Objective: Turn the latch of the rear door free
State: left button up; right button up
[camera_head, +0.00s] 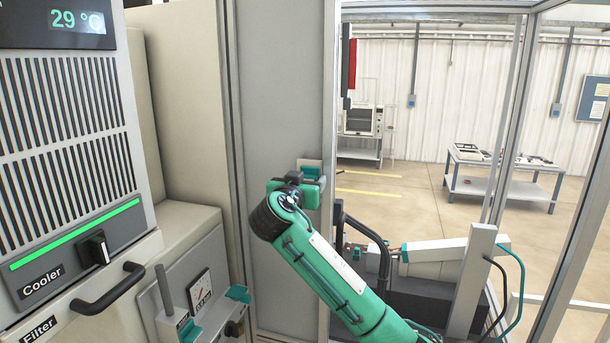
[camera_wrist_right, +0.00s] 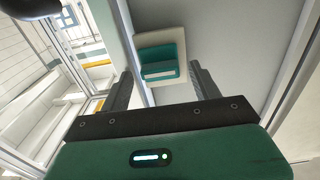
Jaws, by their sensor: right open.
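The latch is a teal block on a beige plate, mounted on the grey door panel (camera_head: 282,80). In the head view the latch (camera_head: 310,171) is partly hidden behind my right gripper (camera_head: 300,184). In the right wrist view the latch (camera_wrist_right: 158,62) shows clearly, with the teal block lying across its plate. My right gripper, seen there too (camera_wrist_right: 162,76), is open, with one finger on each side of the latch. No grip on the block shows, and I cannot tell whether a finger touches it. My left gripper is not in view.
A cooler unit (camera_head: 65,130) with a black knob (camera_head: 95,248) and handle (camera_head: 108,289) stands at left. A gauge (camera_head: 201,290) and teal fittings sit low beside it. A black bent tube (camera_head: 365,226) stands just right of my right arm. A table (camera_head: 500,172) stands farther back.

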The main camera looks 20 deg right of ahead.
jog(key=c, duration=1)
